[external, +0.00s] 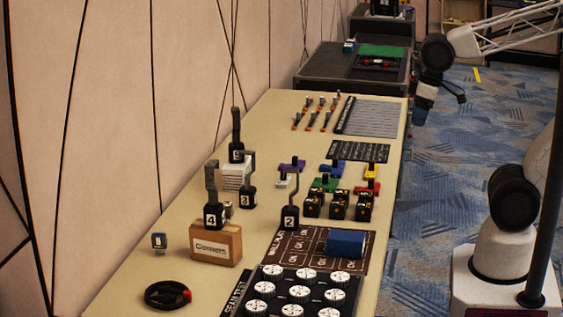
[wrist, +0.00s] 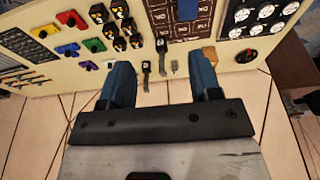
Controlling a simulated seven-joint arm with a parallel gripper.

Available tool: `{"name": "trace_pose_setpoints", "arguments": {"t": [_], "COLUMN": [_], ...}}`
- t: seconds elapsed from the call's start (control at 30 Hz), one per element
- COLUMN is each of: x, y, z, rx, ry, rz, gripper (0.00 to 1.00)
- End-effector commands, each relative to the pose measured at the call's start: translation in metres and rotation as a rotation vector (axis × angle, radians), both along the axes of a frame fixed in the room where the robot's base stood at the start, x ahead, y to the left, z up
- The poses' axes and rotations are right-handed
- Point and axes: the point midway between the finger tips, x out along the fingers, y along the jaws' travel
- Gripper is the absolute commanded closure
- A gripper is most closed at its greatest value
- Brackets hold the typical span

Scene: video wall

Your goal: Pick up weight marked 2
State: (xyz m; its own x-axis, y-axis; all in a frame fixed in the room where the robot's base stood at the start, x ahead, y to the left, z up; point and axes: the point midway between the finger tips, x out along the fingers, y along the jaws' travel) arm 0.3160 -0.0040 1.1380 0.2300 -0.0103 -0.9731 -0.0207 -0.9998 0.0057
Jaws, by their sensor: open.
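The weight marked 2 (external: 289,217) is a black block with a white label and a tall grey hooked handle. It stands upright on the table, beside the dark brown mat. In the wrist view, a dark handled weight beside the mat (wrist: 162,46) looks like the same one, but its number is unreadable. A weight marked 3 (external: 247,199) and one marked 4 (external: 213,217) stand to its left in the external view. Another tall-handled weight (external: 236,152) stands behind. My gripper (external: 423,108) is open and empty, beyond the table's right edge; its blue fingers show apart in the wrist view (wrist: 161,78).
A wooden box (external: 216,246) is beside weight 4. The brown mat (external: 292,251) holds a blue block (external: 345,242). Black cubes (external: 338,206) and coloured pieces lie behind. A tray of white dials (external: 299,294) is at the front. A black ring (external: 167,295) lies front left.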

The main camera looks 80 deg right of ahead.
Motion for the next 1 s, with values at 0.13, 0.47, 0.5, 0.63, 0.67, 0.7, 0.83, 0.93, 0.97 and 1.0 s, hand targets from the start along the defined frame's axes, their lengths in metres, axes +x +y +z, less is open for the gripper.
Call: {"name": "trace_pose_setpoints", "arguments": {"t": [0.13, 0.47, 0.5, 0.63, 0.67, 0.7, 0.83, 0.93, 0.97, 1.0], "x": [0.001, 0.042, 0.051, 0.085, 0.093, 0.104, 0.138, 0.161, 0.168, 0.177], "y": [0.000, -0.007, -0.008, -0.015, -0.016, -0.018, -0.024, -0.029, -0.030, -0.032], "z": [0.000, -0.018, -0.022, -0.037, -0.041, -0.046, -0.062, -0.075, -0.078, -0.084], "rx": [0.000, -0.016, -0.019, -0.029, -0.033, -0.036, -0.046, -0.051, -0.053, -0.055], "ry": [-0.003, -0.099, -0.123, -0.214, -0.236, -0.266, -0.367, -0.442, -0.466, -0.495], "rz": [0.000, -0.006, -0.007, -0.011, -0.010, -0.010, -0.007, -0.004, -0.002, 0.000], "gripper": [0.43, 0.43, 0.43, 0.43, 0.43, 0.43, 0.43, 0.43, 0.43, 0.43]}}
